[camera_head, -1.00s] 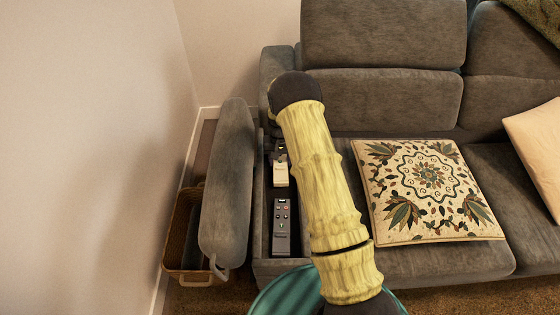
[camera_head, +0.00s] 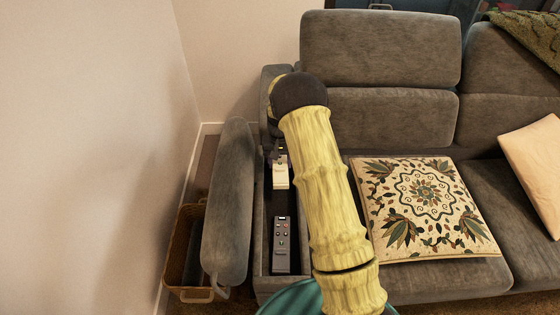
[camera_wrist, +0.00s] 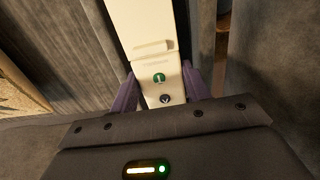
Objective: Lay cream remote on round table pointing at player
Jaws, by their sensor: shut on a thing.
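The cream remote (camera_head: 281,173) is between the purple fingers of my gripper (camera_wrist: 160,82), which is shut on it. In the wrist view the cream remote (camera_wrist: 150,45) runs up past the top edge, with a green button and a dark button near the fingers. In the head view it shows over the open armrest compartment of the grey sofa; its exact height is hard to tell. My arm hides part of this area. A teal round table top (camera_head: 290,300) shows at the bottom edge, mostly cut off and partly behind my arm. No player is recognisable.
A dark grey remote (camera_head: 282,245) lies in the armrest compartment. The raised armrest lid (camera_head: 229,205) stands left of it, beside a wicker basket (camera_head: 185,270) on the floor by the wall. A patterned cushion (camera_head: 425,208) lies on the sofa seat.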

